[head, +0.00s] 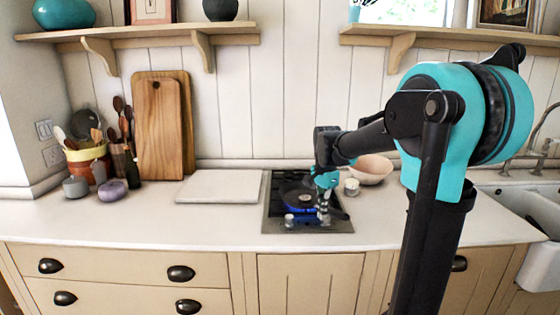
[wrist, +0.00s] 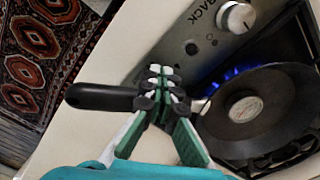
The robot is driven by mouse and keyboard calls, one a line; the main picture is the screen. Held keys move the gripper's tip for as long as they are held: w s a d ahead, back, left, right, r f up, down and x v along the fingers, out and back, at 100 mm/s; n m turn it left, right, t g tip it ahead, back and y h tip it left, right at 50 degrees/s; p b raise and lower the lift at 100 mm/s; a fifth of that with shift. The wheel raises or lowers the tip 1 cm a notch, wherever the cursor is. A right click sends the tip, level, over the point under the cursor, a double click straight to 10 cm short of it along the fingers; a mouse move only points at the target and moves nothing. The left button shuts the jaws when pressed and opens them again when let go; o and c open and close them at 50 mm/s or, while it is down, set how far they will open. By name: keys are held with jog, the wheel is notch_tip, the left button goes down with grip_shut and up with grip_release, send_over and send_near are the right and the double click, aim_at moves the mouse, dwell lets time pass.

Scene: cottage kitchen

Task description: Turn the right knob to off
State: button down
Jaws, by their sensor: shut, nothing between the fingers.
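The hob (head: 281,225) is set into the counter, with a control panel (wrist: 190,48) along its front. The left knob (head: 290,219) shows in the head view, and a silver knob (wrist: 237,17) shows clear of my gripper at the top of the wrist view. The right knob cannot be made out clearly; my gripper covers that part of the panel. My gripper (head: 325,208) is over the right front of the hob, fingers shut and empty; it also shows in the wrist view (wrist: 165,82). Blue flame (wrist: 230,74) burns under the pan.
A dark frying pan (wrist: 285,105) sits on the hob; its black handle (wrist: 100,97) runs close by my fingers. A small white jar (head: 351,187) and a pink bowl (head: 371,170) stand right of the hob. A pale board (head: 220,187) lies left.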

jog(key=shift+f, duration=0.8)
jog(key=shift+w+a, duration=0.3)
jog(key=shift+w, duration=0.25)
jog(key=shift+w+a, duration=0.25)
jog(key=shift+w, duration=0.3)
dwell(0.6)
jog(key=shift+a, duration=0.4)
notch_tip(320, 180, up, 6)
dwell(0.6)
jog(key=shift+s, duration=0.1)
jog(key=shift+s+d+f, duration=0.3)
jog(key=shift+s+f, duration=0.05)
jog(key=shift+f, duration=0.65)
jog(key=shift+s+d+f, duration=0.35)
jog(key=shift+f, duration=0.65)
jog(key=shift+s+d+f, duration=0.3)
jog(key=shift+s+f, duration=0.05)
jog(key=shift+f, duration=0.65)
